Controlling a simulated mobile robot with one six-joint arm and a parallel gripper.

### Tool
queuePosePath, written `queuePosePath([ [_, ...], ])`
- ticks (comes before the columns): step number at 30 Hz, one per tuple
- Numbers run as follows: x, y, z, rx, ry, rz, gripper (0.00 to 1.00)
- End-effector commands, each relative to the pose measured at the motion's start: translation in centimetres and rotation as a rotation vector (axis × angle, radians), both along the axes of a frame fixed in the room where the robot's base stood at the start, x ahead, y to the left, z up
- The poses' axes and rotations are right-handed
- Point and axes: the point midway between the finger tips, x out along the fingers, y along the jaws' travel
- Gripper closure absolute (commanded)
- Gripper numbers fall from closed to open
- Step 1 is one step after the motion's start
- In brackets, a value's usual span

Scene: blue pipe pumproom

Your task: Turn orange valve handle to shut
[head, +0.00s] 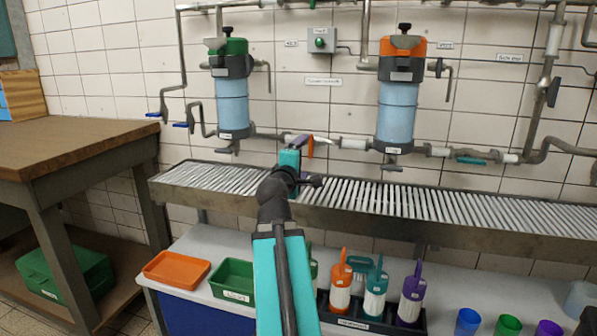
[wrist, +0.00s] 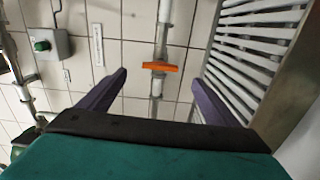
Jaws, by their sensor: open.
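The orange valve handle (head: 310,147) is on the horizontal pipe along the tiled wall, between the two blue filter housings. It stands upright there, crosswise to the pipe. In the wrist view the handle (wrist: 160,68) also lies across the pipe, in the gap between my fingertips as pictured. My gripper (wrist: 160,77) is open and empty, its two purple fingers spread. The handle appears beyond the fingertips, and neither finger touches it.
A slatted metal drain shelf (head: 420,232) runs below the pipe. A filter housing with a green top (head: 232,95) is left of the handle, one with an orange top (head: 399,95) right. Bottles, trays and cups stand on the lower bench. A grey switch box (head: 320,40) is above.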

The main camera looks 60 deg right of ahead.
Motion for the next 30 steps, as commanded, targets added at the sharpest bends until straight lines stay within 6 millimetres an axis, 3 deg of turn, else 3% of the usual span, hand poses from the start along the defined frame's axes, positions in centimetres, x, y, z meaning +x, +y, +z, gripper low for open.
queuePosePath([
  [30,-1.2,4.0,-0.2,0.001,-0.001,0.003,0.16],
])
